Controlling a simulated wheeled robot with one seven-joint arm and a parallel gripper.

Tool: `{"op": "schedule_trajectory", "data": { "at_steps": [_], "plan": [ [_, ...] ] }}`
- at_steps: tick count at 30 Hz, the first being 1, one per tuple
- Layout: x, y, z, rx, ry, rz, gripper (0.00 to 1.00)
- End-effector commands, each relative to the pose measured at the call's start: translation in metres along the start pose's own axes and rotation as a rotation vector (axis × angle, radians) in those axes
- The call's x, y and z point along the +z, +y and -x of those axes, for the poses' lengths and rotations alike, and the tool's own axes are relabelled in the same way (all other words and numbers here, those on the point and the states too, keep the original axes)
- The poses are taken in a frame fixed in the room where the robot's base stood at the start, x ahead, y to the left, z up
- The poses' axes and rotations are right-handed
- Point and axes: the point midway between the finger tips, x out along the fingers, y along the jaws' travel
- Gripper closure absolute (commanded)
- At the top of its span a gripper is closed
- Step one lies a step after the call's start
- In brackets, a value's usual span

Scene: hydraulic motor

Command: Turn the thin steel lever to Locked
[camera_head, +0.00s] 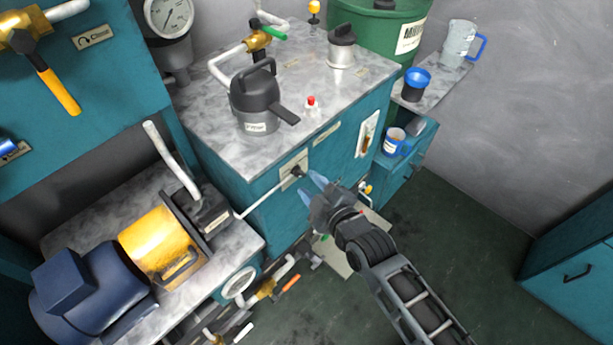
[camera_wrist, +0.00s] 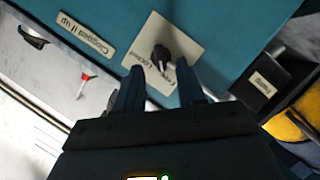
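A thin pale lever (camera_head: 268,195) runs down and left in the head view. It starts at a black pivot on a cream plate (camera_head: 289,180) on the teal cabinet front. In the wrist view the cream plate (camera_wrist: 190,42) carries a dark knob (camera_wrist: 162,54) and small lettering that includes "Locked". I cannot clearly trace the thin lever there; my fingers cover part of that area. My gripper (camera_head: 311,190) is just right of the plate in the head view.
A plate reading "Clogged if up" (camera_wrist: 89,34) sits beside the lever plate. The counter (camera_head: 200,120) holds a dark lidded pot (camera_head: 255,98) and a red-topped button (camera_head: 311,103). A yellow and blue motor (camera_head: 160,243) stands at lower left. Open floor (camera_head: 475,220) lies to the right.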

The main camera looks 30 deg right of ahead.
Motion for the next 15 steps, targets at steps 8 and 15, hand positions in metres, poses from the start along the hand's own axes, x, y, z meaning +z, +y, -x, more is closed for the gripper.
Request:
{"op": "schedule_trajectory", "data": {
  "at_steps": [8,15],
  "plan": [
    [-0.001,0.0,-0.031,0.0,0.0,-0.001,0.61],
    [0.0,0.0,-0.035,0.0,0.0,-0.001,0.61]
  ]
}}
